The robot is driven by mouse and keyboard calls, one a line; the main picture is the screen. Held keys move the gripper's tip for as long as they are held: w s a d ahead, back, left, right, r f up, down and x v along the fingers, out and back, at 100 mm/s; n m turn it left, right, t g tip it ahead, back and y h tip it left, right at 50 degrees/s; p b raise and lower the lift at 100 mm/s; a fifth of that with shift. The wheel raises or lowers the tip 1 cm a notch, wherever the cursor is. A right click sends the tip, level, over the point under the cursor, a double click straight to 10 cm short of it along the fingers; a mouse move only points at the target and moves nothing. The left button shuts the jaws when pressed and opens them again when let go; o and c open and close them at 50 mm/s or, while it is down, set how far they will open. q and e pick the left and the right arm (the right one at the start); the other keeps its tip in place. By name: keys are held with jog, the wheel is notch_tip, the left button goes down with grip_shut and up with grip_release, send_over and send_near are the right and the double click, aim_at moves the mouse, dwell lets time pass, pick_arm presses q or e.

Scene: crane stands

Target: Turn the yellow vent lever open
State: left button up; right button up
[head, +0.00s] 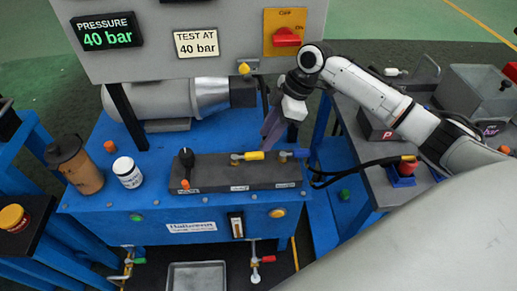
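The yellow vent lever (254,155) lies flat, pointing right from a small brass valve on the dark manifold block (215,172). A blue lever (297,153) sits just right of it on the same block. My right gripper (268,136) hangs above and slightly right of the yellow lever, fingers pointing down. It appears apart from the lever. The fingers overlap from this angle, so their opening cannot be told. My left gripper is not in view.
A black-handled valve (187,160) stands at the block's left end. A white jar (127,172) and brown bottle (76,164) stand further left on the blue bench (153,201). A panel with a red switch (287,37) rises behind. Black hoses run right of the block.

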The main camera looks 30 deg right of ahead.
aim_at(256, 153)
jog(key=x, duration=0.6)
jog(key=shift+a+f, duration=0.15)
jog(key=shift+f, duration=0.25)
jog(key=shift+w, duration=0.1)
grip_shut()
